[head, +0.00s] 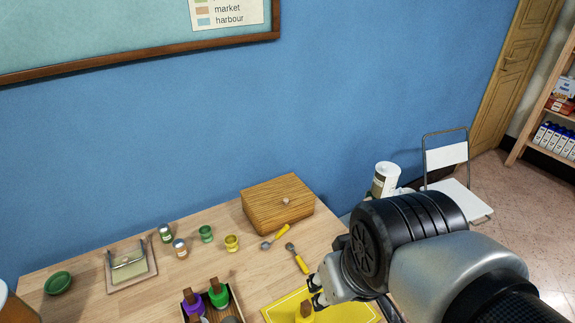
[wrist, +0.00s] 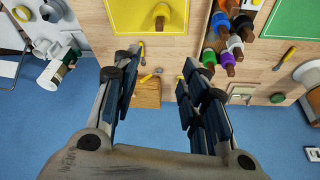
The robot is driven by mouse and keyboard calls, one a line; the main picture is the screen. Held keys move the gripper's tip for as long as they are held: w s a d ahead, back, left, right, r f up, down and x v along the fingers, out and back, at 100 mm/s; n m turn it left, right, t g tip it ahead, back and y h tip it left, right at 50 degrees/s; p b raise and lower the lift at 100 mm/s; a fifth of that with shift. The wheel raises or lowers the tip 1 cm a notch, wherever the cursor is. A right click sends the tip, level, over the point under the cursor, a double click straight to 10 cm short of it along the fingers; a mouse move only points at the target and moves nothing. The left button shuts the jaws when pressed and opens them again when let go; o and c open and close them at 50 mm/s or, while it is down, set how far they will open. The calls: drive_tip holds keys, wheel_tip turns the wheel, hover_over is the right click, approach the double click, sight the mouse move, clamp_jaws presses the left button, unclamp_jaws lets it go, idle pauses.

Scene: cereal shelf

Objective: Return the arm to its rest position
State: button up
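My gripper (head: 316,291) hangs over the right part of the wooden table (head: 210,222), above the yellow mat (head: 283,303), at the end of my bent arm. In the wrist view my gripper (wrist: 166,62) has its two dark fingers spread wide with nothing between them. A yellow stamp with a brown handle (head: 304,313) stands on the yellow mat, just below the gripper in the head view and apart from the fingers in the wrist view (wrist: 160,17).
A wooden box (head: 277,206), two yellow-handled tools (head: 297,258), small jars and cups (head: 205,234) and a stamp rack (wrist: 211,38) are on the table. A blue wall (head: 330,110) stands behind. A folding chair (head: 447,158) is at the right.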

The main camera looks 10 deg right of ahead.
drive_tip(key=shift+s+r+t, duration=0.15)
drive_tip(key=shift+s+r, duration=0.1)
drive_tip(key=shift+s, duration=0.35)
drive_tip(key=shift+s+r+t, duration=0.15)
drive_tip(key=shift+s+r, duration=0.1)
drive_tip(key=shift+s, duration=0.35)
